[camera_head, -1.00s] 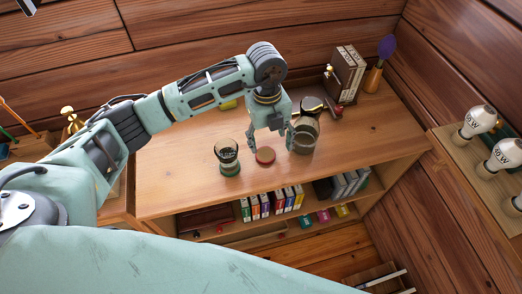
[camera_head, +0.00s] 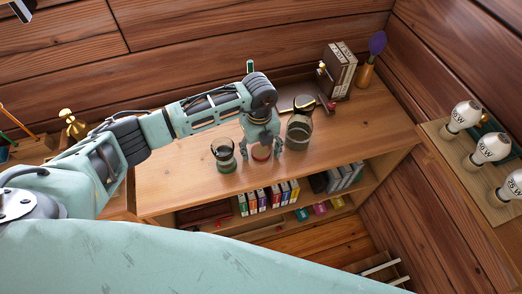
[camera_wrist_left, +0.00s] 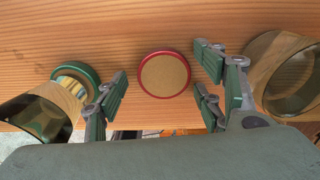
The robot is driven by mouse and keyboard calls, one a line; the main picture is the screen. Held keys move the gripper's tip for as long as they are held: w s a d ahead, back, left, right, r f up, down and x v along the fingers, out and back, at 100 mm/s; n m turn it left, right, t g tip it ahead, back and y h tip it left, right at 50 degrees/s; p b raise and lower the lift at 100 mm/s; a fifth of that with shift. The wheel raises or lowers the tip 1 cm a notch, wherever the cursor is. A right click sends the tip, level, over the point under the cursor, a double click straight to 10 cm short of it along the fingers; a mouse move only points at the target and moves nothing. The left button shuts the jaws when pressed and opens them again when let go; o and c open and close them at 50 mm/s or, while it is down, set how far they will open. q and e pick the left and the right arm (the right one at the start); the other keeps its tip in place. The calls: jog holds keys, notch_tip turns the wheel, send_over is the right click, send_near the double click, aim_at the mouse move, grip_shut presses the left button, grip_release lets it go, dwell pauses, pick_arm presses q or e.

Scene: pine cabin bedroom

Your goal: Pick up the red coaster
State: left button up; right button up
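The red coaster (camera_wrist_left: 165,74) is a small round disc with a red rim and a tan centre. It lies flat on the wooden shelf top (camera_head: 180,185). In the head view the coaster (camera_head: 261,152) shows between the fingers of my left gripper (camera_head: 262,154). In the left wrist view my left gripper (camera_wrist_left: 162,92) is open, with its fingers apart on either side of the coaster. I cannot tell how far above the wood the fingertips are. My right gripper is not in view.
A glass on a green coaster (camera_wrist_left: 76,70) stands to the left of the fingers, and a larger glass jar (camera_head: 299,128) stands close on the right. Books (camera_head: 339,72) and a purple brush in a cup (camera_head: 366,75) are at the back right. Bulbs (camera_head: 491,148) stand at far right.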

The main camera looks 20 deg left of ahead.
pick_arm(q)
jog(key=c, duration=1.1)
jog(key=shift+r, duration=0.15)
jog(key=shift+c, duration=0.2)
